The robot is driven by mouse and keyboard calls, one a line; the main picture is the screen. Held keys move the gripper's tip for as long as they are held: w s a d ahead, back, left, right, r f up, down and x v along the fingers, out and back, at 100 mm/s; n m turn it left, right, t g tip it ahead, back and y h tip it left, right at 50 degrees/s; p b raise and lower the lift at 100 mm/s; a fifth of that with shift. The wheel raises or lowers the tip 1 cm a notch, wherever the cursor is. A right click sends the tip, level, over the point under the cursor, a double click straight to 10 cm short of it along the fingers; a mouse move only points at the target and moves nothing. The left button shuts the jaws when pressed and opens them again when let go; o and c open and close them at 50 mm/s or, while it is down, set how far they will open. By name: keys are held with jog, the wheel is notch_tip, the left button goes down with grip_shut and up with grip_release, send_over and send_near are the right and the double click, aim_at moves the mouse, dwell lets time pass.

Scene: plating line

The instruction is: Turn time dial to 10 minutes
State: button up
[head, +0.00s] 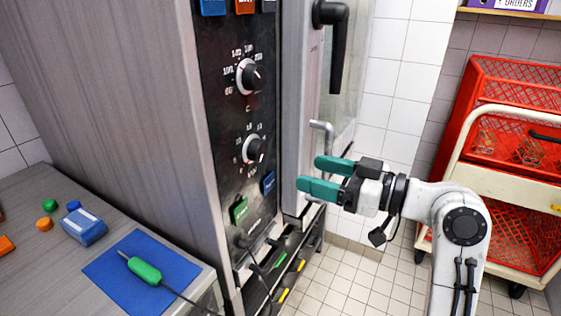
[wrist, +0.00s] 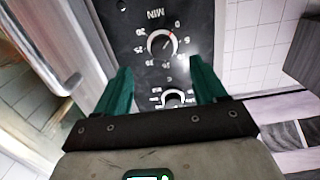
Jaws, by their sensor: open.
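The time dial (head: 255,149) is the lower black knob on the dark control panel (head: 228,180), with white marks around it. In the wrist view the time dial (wrist: 162,44) sits beyond the fingertips, near "MIN" lettering. A red line on it seems to point up and right, towards the 0 mark. My gripper (head: 318,175) is open and empty, to the right of the panel in the head view and apart from the dial. In the wrist view my gripper (wrist: 160,72) has its teal fingers spread, with the panel between them.
A temperature dial (head: 250,77) sits above the time dial. A green switch (head: 240,211) and a blue switch (head: 269,183) are below it. The oven door's black handle (head: 338,45) and a metal pipe (head: 322,130) are close by. A probe (head: 145,271) lies on a blue mat (head: 183,267).

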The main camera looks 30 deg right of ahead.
aim_at(263, 150)
jog(key=shift+t, duration=0.3)
jog(key=x, duration=0.3)
jog(key=r+p+x, duration=0.1)
jog(key=x, duration=0.6)
jog(key=shift+w+a+r, duration=0.15)
jog(key=shift+a+r, duration=0.1)
jog(key=shift+r, duration=0.1)
jog(key=shift+c, duration=0.3)
jog(key=c, duration=1)
